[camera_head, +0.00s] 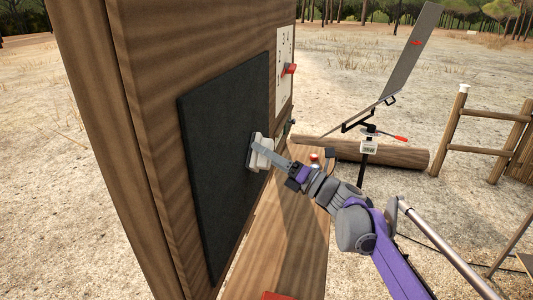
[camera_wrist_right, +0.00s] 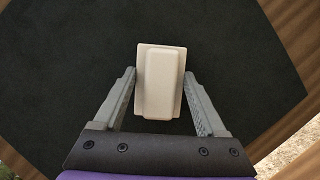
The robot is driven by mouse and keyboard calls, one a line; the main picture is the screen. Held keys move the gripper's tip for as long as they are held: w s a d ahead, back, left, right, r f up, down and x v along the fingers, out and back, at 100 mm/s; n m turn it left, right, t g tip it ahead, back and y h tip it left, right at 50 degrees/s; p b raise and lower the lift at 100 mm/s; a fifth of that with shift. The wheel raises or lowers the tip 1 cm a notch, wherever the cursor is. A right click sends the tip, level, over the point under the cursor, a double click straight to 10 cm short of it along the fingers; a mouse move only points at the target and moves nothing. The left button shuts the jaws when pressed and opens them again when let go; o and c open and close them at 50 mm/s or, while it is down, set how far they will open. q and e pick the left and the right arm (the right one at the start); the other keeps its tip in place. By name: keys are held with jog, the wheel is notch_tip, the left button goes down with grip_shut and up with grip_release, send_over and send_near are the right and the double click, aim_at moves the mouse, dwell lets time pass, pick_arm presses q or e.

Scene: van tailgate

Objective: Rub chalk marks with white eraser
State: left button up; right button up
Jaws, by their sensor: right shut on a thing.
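A dark chalkboard (camera_head: 225,150) is fixed upright on the wooden panel; it fills most of the right wrist view (camera_wrist_right: 60,60). I can make out no chalk marks on its visible surface. The white eraser (camera_head: 264,158) is up against the board near its right edge. My right gripper (camera_head: 257,147) is shut on the eraser. In the right wrist view the eraser (camera_wrist_right: 161,82) sits between the fingertips, its back facing the camera. The face towards the board is hidden, so contact is hard to tell. My left gripper is not in view.
A wooden shelf (camera_head: 290,240) runs below the board, with a red object (camera_head: 276,296) at its near end. A pale panel with a red handle (camera_head: 290,69) is beyond the board. A log (camera_head: 400,153) and a tilted panel on a stand (camera_head: 415,50) are to the right.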

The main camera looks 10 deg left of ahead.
aim_at(234, 174)
jog(key=shift+s+a+b, duration=0.15)
jog(key=shift+s+b, duration=0.15)
jog(key=shift+s, duration=2.85)
jog(key=shift+s+a+b, duration=0.15)
jog(key=shift+s+b, duration=0.15)
jog(key=shift+s, duration=2.85)
jog(key=shift+s+d, duration=0.1)
jog(key=shift+d, duration=2.85)
jog(key=shift+d, duration=0.1)
jog(key=shift+d, duration=1.4)
